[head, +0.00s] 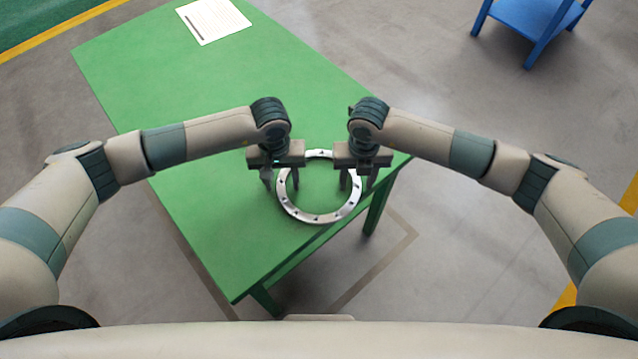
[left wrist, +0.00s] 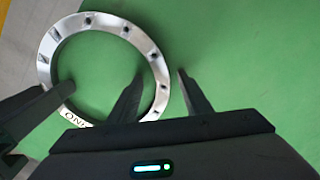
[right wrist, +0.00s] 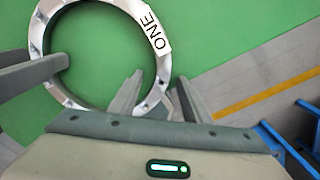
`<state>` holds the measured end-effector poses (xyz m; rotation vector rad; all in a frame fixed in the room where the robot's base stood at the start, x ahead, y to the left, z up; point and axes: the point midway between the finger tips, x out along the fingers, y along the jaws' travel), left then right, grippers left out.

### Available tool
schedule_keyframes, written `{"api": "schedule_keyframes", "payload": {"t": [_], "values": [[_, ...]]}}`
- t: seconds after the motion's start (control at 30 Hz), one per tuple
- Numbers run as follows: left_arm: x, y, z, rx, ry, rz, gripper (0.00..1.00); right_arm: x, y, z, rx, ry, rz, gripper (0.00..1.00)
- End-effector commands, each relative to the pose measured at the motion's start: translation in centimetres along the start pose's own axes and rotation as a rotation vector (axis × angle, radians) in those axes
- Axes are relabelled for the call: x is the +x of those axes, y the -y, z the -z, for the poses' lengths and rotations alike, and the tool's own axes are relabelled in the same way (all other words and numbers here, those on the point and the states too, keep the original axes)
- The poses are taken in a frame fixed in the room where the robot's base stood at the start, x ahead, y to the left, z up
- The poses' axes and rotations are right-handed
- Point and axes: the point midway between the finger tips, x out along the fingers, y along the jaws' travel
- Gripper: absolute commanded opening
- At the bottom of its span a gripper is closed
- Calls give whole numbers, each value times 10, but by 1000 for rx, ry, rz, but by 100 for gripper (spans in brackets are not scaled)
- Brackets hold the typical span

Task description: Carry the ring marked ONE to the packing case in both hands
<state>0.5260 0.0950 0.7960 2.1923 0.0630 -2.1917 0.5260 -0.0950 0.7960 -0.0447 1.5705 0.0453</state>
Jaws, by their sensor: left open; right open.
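The silver ring (head: 318,218) lies on the green table near its right edge. It has small dark holes around its face, and the marking ONE shows on it in the right wrist view (right wrist: 163,65) and partly in the left wrist view (left wrist: 46,50). My left gripper (head: 281,180) is open, its fingers on either side of the ring's left rim. My right gripper (head: 356,180) is open, its fingers on either side of the right rim. Whether any finger touches the ring I cannot tell. No packing case is in view.
The green table (head: 200,120) is bare apart from a white printed sheet (head: 213,20) at its far end. A blue stand (head: 530,15) is on the floor at the far right. Grey floor with yellow lines lies around the table.

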Motion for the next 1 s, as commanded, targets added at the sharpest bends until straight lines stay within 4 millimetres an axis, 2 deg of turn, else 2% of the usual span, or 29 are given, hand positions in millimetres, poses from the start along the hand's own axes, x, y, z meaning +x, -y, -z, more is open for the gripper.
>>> {"api": "schedule_keyframes", "payload": {"t": [0.1, 0.13, 0.3, 1.0], "values": [[0, 0, 0, 0, 0, 0, 45, 0, 0, 0, 0, 0, 0, 44], [0, 0, 0, 0, 0, 0, 40, 0, 0, 0, 0, 0, 0, 39], [0, 0, 0, 0, 0, 0, 0, 0, 0, 0, 0, 0, 0, 0], [-1, 0, 0, 1, 0, 0, 0, -1, 0, 0, 0, 0, 1, 0]]}}
